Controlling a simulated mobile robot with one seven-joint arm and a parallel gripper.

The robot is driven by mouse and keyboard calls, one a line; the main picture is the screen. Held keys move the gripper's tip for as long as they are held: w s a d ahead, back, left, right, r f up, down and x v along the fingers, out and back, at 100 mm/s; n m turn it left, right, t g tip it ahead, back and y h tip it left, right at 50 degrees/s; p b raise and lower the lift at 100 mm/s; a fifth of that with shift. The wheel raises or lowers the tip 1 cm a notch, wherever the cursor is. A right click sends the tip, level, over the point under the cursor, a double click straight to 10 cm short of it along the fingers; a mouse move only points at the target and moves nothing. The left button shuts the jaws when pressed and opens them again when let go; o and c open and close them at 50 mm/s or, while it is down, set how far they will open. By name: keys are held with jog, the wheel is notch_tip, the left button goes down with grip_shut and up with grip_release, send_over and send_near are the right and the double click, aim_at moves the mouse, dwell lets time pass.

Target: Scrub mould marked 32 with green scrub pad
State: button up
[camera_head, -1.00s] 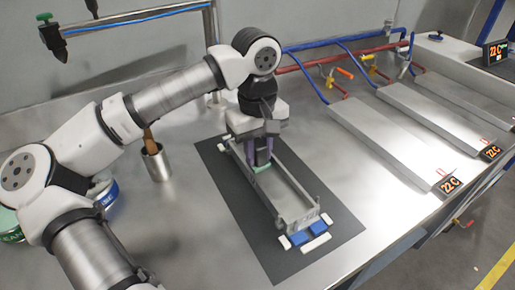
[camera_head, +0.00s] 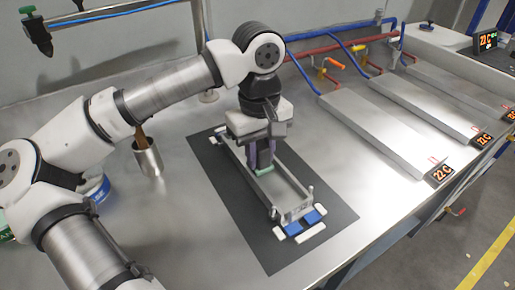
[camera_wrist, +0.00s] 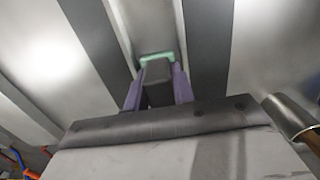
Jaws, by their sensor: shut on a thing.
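A long grey metal mould (camera_head: 277,190) with raised side walls lies on a black mat on the steel bench. I cannot read a number on it. My gripper (camera_head: 262,154) points down into the mould's channel. Its purple fingers are shut on the dark block of the green scrub pad (camera_head: 264,169). The pad is down in the channel, around its middle; I cannot tell whether it touches the floor. In the wrist view the pad (camera_wrist: 157,58) shows as a green edge beyond the dark block, between the channel walls. Blue and white blocks (camera_head: 294,228) sit at the mould's near end.
A metal cup (camera_head: 149,160) with a brown handle in it stands left of the black mat (camera_head: 235,225). A blue-labelled tin (camera_head: 98,190) is partly behind my arm. Sloping steel plates (camera_head: 385,135) with 22 C displays are at right. Pipes run along the back.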

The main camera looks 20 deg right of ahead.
jog(key=shift+s+d+r, duration=0.1)
jog(key=shift+s+d, duration=0.05)
jog(key=shift+s, duration=0.55)
jog(key=shift+s+d, duration=0.25)
jog(key=shift+s, duration=1.05)
jog(key=shift+s, duration=0.1)
jog(key=shift+s+d+r+b, duration=0.1)
jog(key=shift+s+d+b, duration=0.1)
jog(key=shift+s, duration=0.4)
jog(key=shift+s+d+b, duration=0.1)
jog(key=shift+s+b, duration=0.05)
jog(key=shift+s, duration=0.45)
jog(key=shift+s+d, duration=0.2)
jog(key=shift+s, duration=1.1)
